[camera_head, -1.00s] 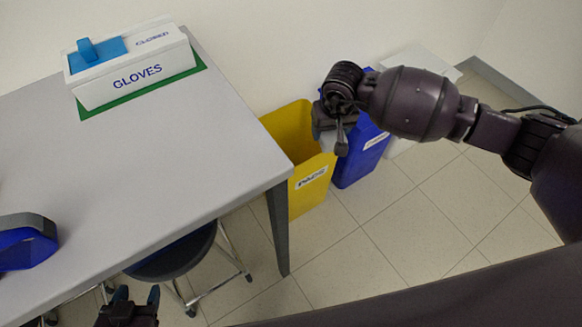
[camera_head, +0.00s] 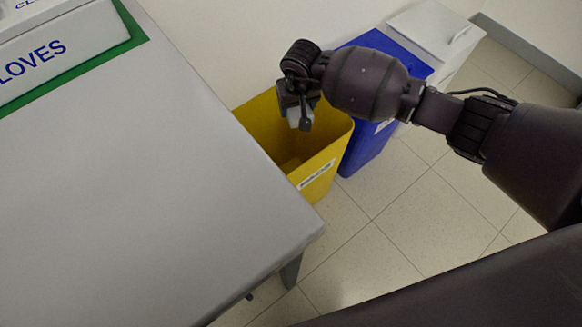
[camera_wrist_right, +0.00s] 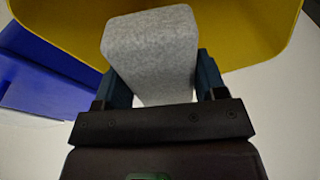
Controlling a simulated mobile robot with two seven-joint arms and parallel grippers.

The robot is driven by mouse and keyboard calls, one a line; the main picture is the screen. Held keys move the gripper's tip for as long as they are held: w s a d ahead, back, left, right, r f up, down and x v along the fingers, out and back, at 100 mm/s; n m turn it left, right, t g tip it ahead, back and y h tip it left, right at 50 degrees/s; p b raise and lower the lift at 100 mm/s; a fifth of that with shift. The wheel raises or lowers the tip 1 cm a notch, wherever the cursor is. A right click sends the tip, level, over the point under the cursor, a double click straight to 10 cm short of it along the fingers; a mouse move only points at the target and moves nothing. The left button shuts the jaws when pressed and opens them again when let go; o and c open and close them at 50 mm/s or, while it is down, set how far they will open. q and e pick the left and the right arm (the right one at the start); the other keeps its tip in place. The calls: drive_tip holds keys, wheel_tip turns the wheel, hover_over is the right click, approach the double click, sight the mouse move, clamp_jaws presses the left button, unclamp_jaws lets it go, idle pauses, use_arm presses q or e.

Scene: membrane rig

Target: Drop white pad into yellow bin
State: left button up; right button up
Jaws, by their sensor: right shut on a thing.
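My right gripper (camera_head: 298,108) is over the open mouth of the yellow bin (camera_head: 318,163). It is shut on the white pad (camera_head: 301,118), a small pale block that shows below the fingers. In the right wrist view the pad (camera_wrist_right: 152,55) looks grey and speckled and is held between the two fingers (camera_wrist_right: 160,85). The yellow bin's wall (camera_wrist_right: 240,30) shows behind it there. The part of the bin's floor that I can see is bare. My left gripper is not in view.
A grey table (camera_head: 130,190) stands left of the bin, its edge close to it. A white glove box (camera_head: 60,50) sits on a green mat at its far left. A blue bin (camera_head: 365,150) and a white bin (camera_head: 440,40) stand to the right. Tiled floor is clear in front.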

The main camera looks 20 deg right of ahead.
wheel_tip(320, 180, down, 4)
drive_tip(key=shift+s+r+b, duration=0.1)
drive_tip(key=shift+s+b, duration=0.05)
drive_tip(key=shift+b, duration=0.5)
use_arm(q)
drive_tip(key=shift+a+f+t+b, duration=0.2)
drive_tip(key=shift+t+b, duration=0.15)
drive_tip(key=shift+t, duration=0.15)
use_arm(e)
drive_tip(key=shift+f, duration=0.6)
drive_tip(key=shift+r, duration=0.1)
drive_tip(key=o, duration=1.1)
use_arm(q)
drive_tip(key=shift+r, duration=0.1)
